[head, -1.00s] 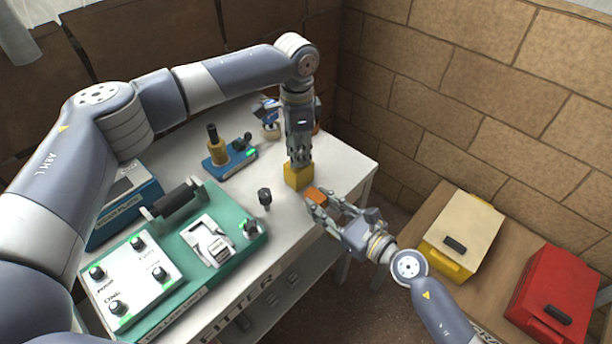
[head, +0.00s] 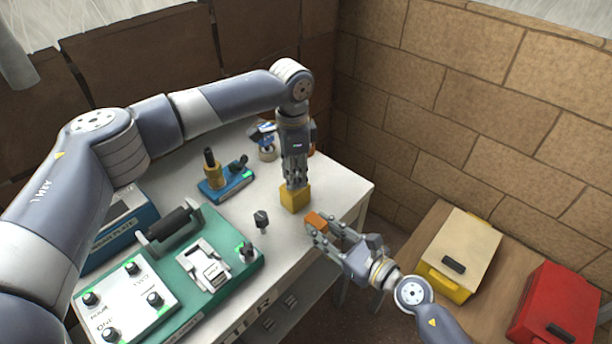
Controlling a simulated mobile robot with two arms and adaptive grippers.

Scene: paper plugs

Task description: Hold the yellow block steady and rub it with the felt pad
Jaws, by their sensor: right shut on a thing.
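The yellow block (head: 294,199) stands on the white table near its right-hand side. My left gripper (head: 295,184) points down onto it, with its fingers at the block's top; whether they grip it or only press on it I cannot tell. My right gripper (head: 317,229) is shut on the orange-brown felt pad (head: 315,220). The pad is just to the lower right of the block, very close to it; I cannot tell whether they touch.
A small dark knob (head: 261,216) stands left of the block. A green device (head: 219,222) and a blue-based tool (head: 213,187) are farther left. The white table's (head: 343,179) right edge is close. A yellow box (head: 461,252) and a red box (head: 553,304) sit on a lower wooden surface.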

